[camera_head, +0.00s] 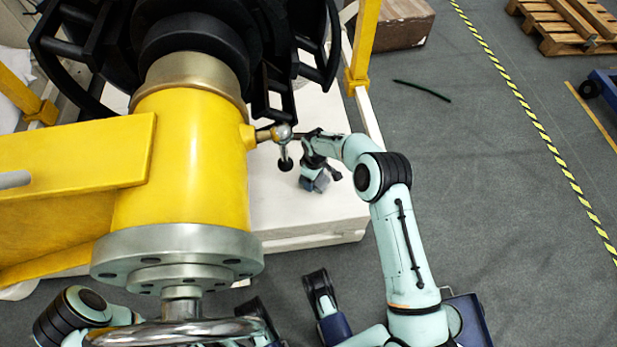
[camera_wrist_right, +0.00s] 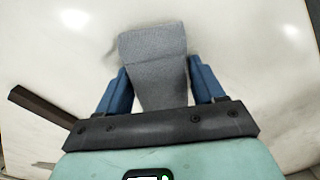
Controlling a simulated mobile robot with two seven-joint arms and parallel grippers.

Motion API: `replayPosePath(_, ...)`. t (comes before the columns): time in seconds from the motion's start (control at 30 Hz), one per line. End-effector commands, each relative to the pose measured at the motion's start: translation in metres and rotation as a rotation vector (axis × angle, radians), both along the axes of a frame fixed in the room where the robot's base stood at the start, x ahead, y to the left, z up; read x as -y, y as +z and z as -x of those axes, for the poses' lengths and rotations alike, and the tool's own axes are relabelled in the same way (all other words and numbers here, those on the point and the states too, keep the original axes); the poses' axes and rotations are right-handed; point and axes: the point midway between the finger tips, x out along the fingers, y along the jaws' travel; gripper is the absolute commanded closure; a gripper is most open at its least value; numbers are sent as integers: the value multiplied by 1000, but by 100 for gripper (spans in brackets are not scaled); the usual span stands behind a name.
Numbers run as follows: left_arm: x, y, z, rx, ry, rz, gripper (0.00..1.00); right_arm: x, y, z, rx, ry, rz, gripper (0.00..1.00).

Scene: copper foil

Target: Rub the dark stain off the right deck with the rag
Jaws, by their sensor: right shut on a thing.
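The right deck (camera_head: 290,228) is a pale, flat surface beside the yellow machine body. My right gripper (camera_wrist_right: 160,85) has its two blue fingers closed on a grey rag (camera_wrist_right: 155,55). The rag reaches out past the fingertips over the pale deck surface. In the head view my right gripper (camera_head: 313,180) is low over the deck, and the rag there is small and partly hidden. A faint dark smudge (camera_wrist_right: 111,48) shows next to the rag's left edge in the wrist view. I cannot tell how much of the stain the rag covers. My left gripper is not visible.
A valve lever with a round knob (camera_head: 284,143) sticks out from the yellow body (camera_head: 190,150) close to my right wrist. A yellow post (camera_head: 362,45) rises at the deck's far side. A chrome handwheel (camera_head: 180,332) is in front. Grey floor is open to the right.

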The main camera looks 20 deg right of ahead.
Motion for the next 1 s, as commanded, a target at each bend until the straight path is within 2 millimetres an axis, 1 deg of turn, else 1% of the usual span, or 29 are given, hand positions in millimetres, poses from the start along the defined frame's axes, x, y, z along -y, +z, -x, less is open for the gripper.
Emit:
replayPosePath(0.03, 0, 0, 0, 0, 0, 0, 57, 7, -1, 3, -4, -3, 3, 56)
replayPosePath(0.1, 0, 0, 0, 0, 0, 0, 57, 13, -2, 5, -5, -3, 2, 56)
replayPosePath(0.37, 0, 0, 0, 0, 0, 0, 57, 23, -1, 8, -5, -2, 3, 56)
replayPosePath(0.73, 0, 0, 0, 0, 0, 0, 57, 51, 0, 16, -4, -2, 3, 56)
replayPosePath(0.83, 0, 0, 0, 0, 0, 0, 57, 54, 1, 16, -2, -2, 2, 56)
replayPosePath(1.0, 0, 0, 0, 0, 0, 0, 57, 54, 1, 16, -2, 0, 1, 56)
